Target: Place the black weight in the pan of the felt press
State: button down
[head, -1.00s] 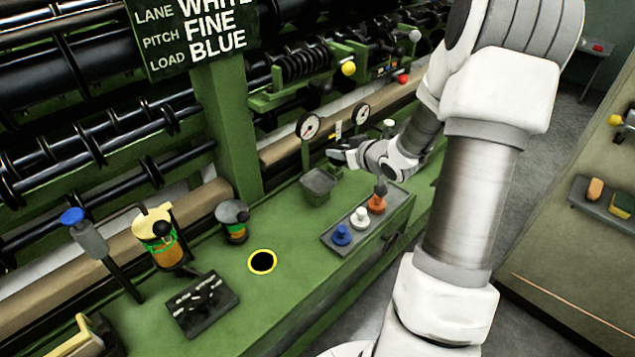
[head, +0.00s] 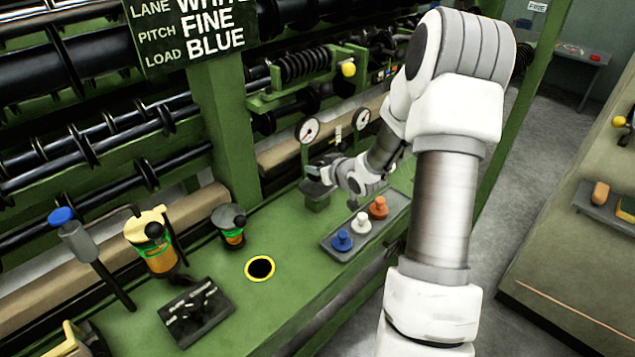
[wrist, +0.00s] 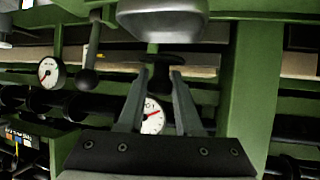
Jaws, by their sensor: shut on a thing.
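The black weight (wrist: 160,72) shows in the wrist view between the two fingers of my gripper (wrist: 160,85), which is shut on it. The grey pan (wrist: 163,18) of the felt press sits on a green post, just beyond the weight at the top of the wrist view. In the head view my gripper (head: 312,177) is at the pan (head: 316,190) and hides most of it. The weight cannot be made out there, and I cannot tell whether it touches the pan.
Two round gauges (head: 308,130) stand behind the pan. A grey tray (head: 335,252) holds blue, white and orange weights in front. A yellow-ringed hole (head: 260,268), a canister (head: 229,221) and a black fixture (head: 195,312) are on the green bench to the left.

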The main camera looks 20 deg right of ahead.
aim_at(317, 179)
jog(key=shift+f+b, duration=0.4)
jog(key=shift+f, duration=1.55)
jog(key=shift+f, duration=0.2)
jog(key=c, duration=0.9)
grip_release()
jog(key=shift+o, duration=0.2)
jog(key=shift+r, duration=0.2)
jog(key=a+p+v, duration=0.1)
jog(key=v, duration=1.1)
jog(key=shift+d+p, duration=0.4)
jog(key=shift+d, duration=0.1)
